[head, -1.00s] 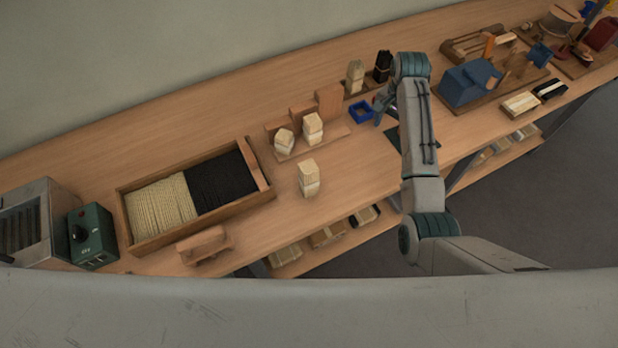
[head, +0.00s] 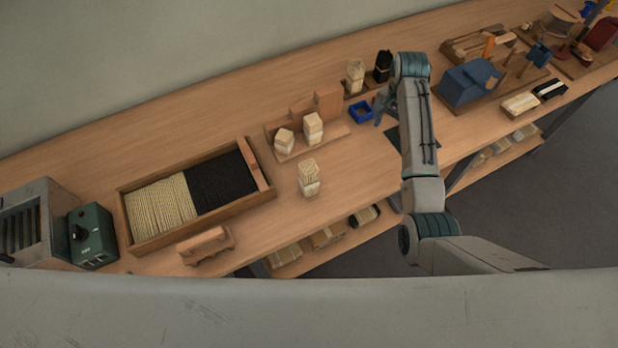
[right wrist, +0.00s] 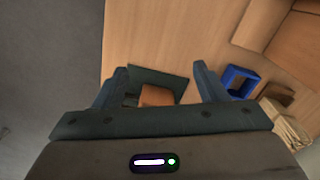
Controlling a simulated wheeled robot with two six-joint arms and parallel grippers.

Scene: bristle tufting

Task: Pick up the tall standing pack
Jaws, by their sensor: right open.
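Several cream bristle packs stand on the bench, and I cannot tell for sure which is the tall one. One pack (head: 309,178) stands upright alone near the front edge. Two more, a taller pack (head: 313,129) and a shorter pack (head: 284,142), stand on a wooden stand. Another cream pack (head: 355,76) stands upright at the back beside a black pack (head: 383,66). My right gripper (head: 384,108) is right of the stand, beside a blue tray (head: 360,112). In the right wrist view it (right wrist: 160,70) is open, with nothing held. My left gripper is out of view.
A dark green mat (right wrist: 160,79) and a brown block (right wrist: 157,96) show between the right fingers. A wooden box (head: 195,232) of cream and black bristles lies left. A blue machine (head: 470,84) stands right. The bench around the lone pack is clear.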

